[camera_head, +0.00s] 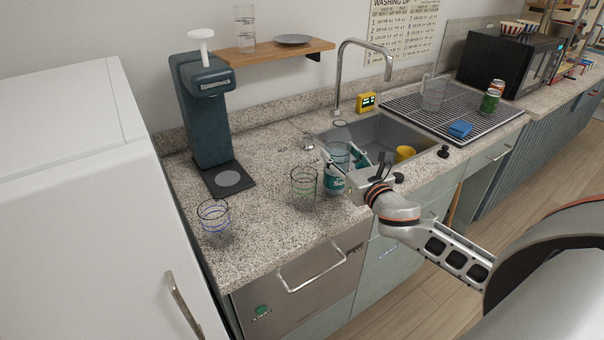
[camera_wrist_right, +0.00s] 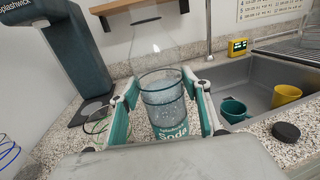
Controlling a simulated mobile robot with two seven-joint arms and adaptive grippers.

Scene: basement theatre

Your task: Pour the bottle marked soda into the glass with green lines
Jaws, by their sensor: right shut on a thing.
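The soda bottle (camera_head: 334,183) is clear with a teal label reading "Soda", and stands upright at the counter's front, left of the sink. My right gripper (camera_head: 345,160) is shut around it; in the right wrist view the bottle (camera_wrist_right: 168,132) sits between the two teal-padded fingers (camera_wrist_right: 166,105). I cannot tell whether its base touches the counter. The glass with green lines (camera_head: 304,182) stands upright and looks empty, just left of the bottle; in the wrist view it is partly hidden behind the left finger. My left gripper is not in view.
A glass with blue lines (camera_head: 213,217) stands farther left. A dark teal drinks machine (camera_head: 205,120) is behind the glasses. The sink (camera_head: 420,140) holds a yellow cup (camera_head: 405,153) and a teal mug (camera_wrist_right: 233,110). A shelf (camera_head: 270,52) hangs above the counter.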

